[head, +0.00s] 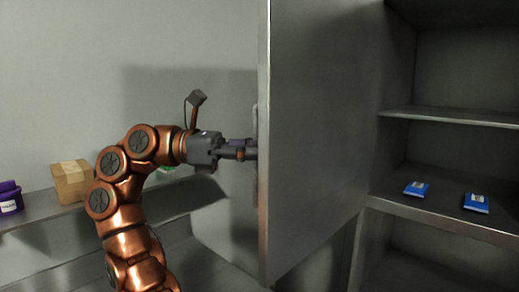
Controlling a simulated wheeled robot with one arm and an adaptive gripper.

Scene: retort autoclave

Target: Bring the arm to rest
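My arm (128,190) rises from the bottom left in copper-coloured links and bends over to the right. My gripper (246,150) is dark grey and points right, level, at the left side of a tall grey door (312,130). Its fingertips are close to the door's edge, beside a pale vertical handle (257,118). I cannot tell whether the fingers touch the handle or the door, nor whether they are apart or closed.
The door stands open beside a cabinet whose shelf (440,211) bears two blue packets (416,189), (476,203). At left, a wall shelf (40,210) holds a cardboard box (72,181), a purple container (10,197) and a green item (166,170) partly behind my arm.

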